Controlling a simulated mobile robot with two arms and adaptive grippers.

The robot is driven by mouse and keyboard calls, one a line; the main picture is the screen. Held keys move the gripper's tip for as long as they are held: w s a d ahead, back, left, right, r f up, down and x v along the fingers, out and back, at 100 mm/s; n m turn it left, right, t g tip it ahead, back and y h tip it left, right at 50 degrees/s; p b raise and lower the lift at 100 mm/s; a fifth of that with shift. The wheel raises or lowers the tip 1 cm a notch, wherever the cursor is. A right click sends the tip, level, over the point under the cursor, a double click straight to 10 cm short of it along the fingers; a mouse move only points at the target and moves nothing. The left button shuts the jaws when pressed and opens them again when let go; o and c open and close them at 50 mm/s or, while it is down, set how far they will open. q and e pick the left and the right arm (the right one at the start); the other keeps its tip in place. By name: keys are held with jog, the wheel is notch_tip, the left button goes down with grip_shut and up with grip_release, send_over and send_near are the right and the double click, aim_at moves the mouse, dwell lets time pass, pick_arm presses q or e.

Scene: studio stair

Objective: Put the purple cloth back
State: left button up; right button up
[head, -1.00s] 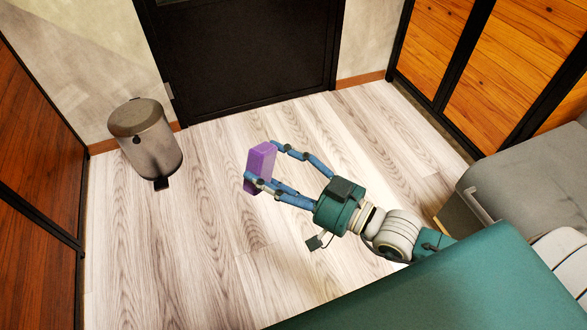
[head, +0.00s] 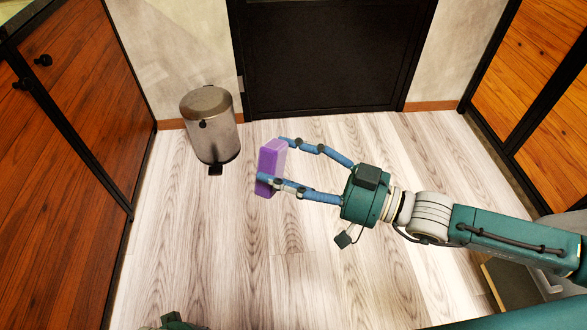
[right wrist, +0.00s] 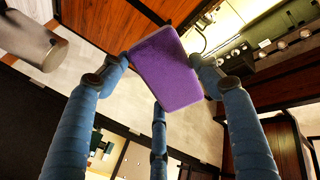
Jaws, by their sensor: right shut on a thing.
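The purple cloth (head: 270,165) looks like a small flat block. My right gripper (head: 271,163) is shut on it and holds it up in front of me, with the wooden floor behind it in the head view. In the right wrist view the purple cloth (right wrist: 168,68) sits between the blue fingers of my right gripper (right wrist: 165,75), with fingers at its left and right sides and one below. My left gripper does not show clearly; only a small dark green part of me is at the bottom edge of the head view.
A metal pedal bin (head: 212,130) stands by the wall left of a black door (head: 330,55). Wooden cabinets (head: 75,110) line the left, and wood-panelled units (head: 530,85) the right. The floor (head: 200,240) between is clear. A counter with a stove (right wrist: 265,60) shows in the right wrist view.

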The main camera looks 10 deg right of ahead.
jog(key=shift+a+r+g, duration=0.2)
jog(key=shift+a+g, duration=0.05)
jog(key=shift+g, duration=0.05)
jog(key=shift+n+g+y, duration=0.3)
jog(key=shift+n, duration=0.2)
